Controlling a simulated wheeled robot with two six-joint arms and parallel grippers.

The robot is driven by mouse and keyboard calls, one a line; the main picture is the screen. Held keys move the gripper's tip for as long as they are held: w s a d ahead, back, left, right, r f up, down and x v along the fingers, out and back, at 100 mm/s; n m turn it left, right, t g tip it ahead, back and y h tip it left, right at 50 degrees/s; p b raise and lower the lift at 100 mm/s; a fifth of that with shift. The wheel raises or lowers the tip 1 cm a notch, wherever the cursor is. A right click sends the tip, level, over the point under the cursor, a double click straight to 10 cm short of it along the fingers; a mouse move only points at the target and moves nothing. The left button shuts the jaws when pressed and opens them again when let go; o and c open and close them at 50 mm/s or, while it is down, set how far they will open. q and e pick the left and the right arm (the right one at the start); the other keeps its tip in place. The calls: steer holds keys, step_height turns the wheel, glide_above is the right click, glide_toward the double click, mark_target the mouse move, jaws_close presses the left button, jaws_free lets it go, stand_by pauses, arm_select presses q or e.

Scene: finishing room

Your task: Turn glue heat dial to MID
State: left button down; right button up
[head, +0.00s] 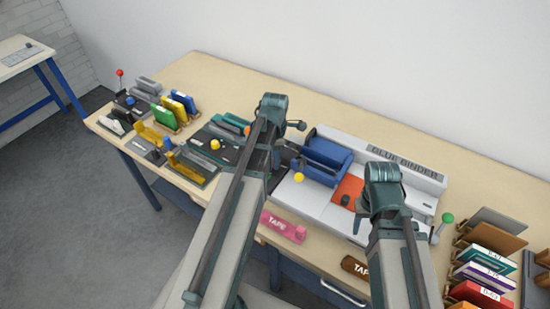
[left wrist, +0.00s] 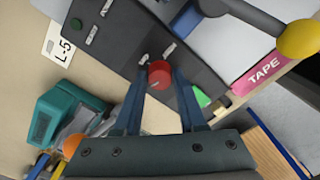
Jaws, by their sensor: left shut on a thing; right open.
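The red dial knob (left wrist: 159,73) sits on a dark grey panel (left wrist: 125,35) in the left wrist view. My left gripper (left wrist: 160,88) is shut on the knob, one finger on each side. Small pale marks lie on the panel around the knob; their lettering is too small to read. In the head view the white glue binder (head: 338,214) stands on the bench. My left arm hides the knob and the left fingers there.
A pink tape piece (head: 283,226) lies at the bench's front edge. A yellow ball-tipped lever (head: 299,177) stands close to the right of my left arm. A green-knobbed lever (head: 447,218) and racked books (head: 482,276) are at the right. The back of the bench (head: 330,108) is clear.

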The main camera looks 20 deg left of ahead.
arm_select(q)
steer(key=m, duration=0.6)
steer(key=shift+m, duration=0.3)
steer(key=m, duration=0.3)
steer(key=shift+m, duration=2.2)
steer(key=shift+c, duration=2.4)
jaws_free()
steer(key=shift+r, duration=0.15)
arm_select(e)
steer(key=shift+r, duration=0.15)
